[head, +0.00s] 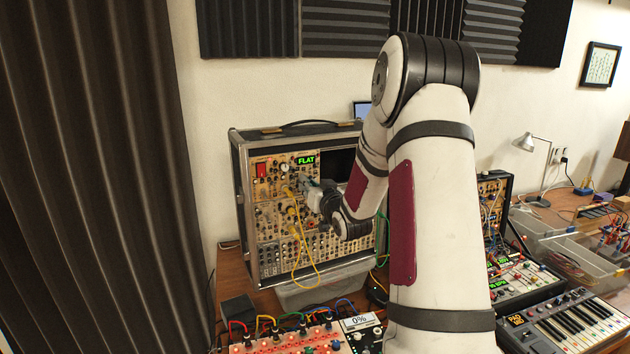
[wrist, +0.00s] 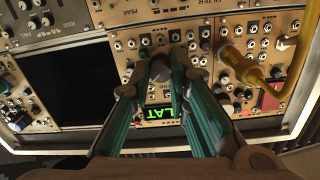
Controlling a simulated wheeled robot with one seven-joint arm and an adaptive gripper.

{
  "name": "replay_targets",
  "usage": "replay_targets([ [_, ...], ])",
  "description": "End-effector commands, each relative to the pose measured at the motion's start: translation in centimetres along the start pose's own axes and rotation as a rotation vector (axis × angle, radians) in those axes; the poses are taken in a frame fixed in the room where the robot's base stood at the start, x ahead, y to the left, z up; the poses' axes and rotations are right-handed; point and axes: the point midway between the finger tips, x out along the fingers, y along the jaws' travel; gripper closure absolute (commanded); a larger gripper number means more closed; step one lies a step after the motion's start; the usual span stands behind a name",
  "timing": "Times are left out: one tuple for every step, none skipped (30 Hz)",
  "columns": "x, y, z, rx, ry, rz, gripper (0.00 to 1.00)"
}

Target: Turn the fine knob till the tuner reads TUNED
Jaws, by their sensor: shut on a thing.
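The tuner display (head: 306,161) glows green and reads FLAT at the top of the rack's panel. My gripper (head: 311,190) is at the panel, below and close to the display. In the wrist view my gripper's teal fingers (wrist: 161,70) close on a small grey knob (wrist: 160,69), which I take to be the fine knob. In the head view the knob is hidden behind my gripper.
A yellow cable (head: 296,262) hangs from the rack case (head: 243,200), and its plug (wrist: 240,65) sits beside my fingers. A red switch (head: 261,170) is left of the display. A keyboard (head: 570,320) and other gear crowd the bench.

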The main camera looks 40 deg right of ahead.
Motion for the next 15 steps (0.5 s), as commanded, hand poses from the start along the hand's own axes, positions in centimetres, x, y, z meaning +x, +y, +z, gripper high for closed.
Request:
replay_targets([
  [-0.21, -0.13, -0.13, 0.032, -0.003, -0.005, 1.00],
  [-0.19, -0.13, -0.12, 0.051, -0.003, -0.005, 1.00],
  [-0.17, -0.12, -0.15, 0.075, -0.004, -0.005, 1.00],
  [-0.16, -0.12, -0.16, 0.092, -0.004, -0.006, 1.00],
  [-0.16, -0.12, -0.14, 0.108, -0.004, -0.006, 1.00],
  [-0.15, -0.11, -0.10, 0.127, -0.005, -0.006, 1.00],
  [-0.14, -0.10, -0.08, 0.141, -0.006, -0.006, 1.00],
  [-0.13, -0.10, -0.07, 0.152, -0.006, -0.006, 1.00],
  [-0.11, -0.09, -0.09, 0.166, -0.006, -0.007, 1.00],
  [-0.09, -0.09, -0.10, 0.176, -0.006, -0.007, 1.00],
  [-0.08, -0.08, -0.10, 0.184, -0.006, -0.007, 1.00],
  [-0.06, -0.08, -0.09, 0.193, -0.006, -0.007, 1.00],
  [-0.05, -0.08, -0.09, 0.199, -0.007, -0.007, 1.00],
  [-0.04, -0.08, -0.07, 0.205, -0.007, -0.008, 1.00],
  [-0.02, -0.07, -0.05, 0.211, -0.007, -0.008, 1.00],
])
